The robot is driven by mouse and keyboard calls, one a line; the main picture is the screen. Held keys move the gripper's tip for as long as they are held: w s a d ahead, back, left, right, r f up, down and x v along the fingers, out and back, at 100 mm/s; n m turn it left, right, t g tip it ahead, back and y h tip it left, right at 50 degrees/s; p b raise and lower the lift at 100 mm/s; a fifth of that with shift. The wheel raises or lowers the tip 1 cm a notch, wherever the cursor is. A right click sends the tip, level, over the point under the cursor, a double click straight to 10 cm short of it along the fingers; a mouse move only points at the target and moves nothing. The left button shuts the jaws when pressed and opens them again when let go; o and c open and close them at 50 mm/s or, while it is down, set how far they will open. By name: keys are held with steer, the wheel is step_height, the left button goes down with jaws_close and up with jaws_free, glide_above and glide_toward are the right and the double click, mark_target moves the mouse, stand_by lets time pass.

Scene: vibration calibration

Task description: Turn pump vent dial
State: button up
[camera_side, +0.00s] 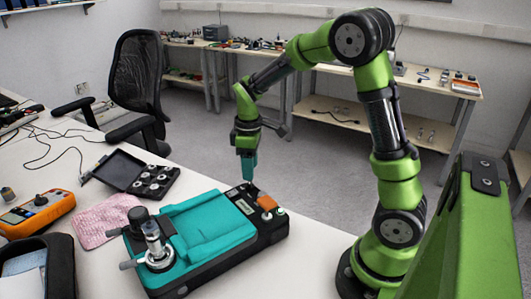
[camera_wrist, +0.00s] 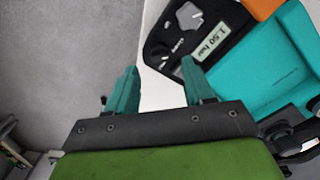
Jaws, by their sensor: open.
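The pump unit, a black case with a teal top (camera_side: 205,225), lies on the white table and also fills the right of the wrist view (camera_wrist: 262,75). Its black end panel carries a grey dial (camera_wrist: 188,15), a "1.50 bar" display (camera_wrist: 210,42) and a small dark round part (camera_wrist: 160,52). I cannot tell for certain which is the vent dial. My gripper (camera_side: 248,180) points down over the panel's far end; its tips hide part of it in the side view. In the wrist view my gripper (camera_wrist: 160,74) is open, its teal fingers apart with nothing between them.
A pink cloth (camera_side: 105,220), an open black case (camera_side: 140,175) and an orange meter (camera_side: 38,213) lie to the left. Bare table lies front right.

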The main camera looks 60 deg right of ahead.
mark_target(250, 185)
step_height(250, 185, down, 5)
steer(key=shift+f, duration=0.1)
stand_by(0.3)
jaws_close()
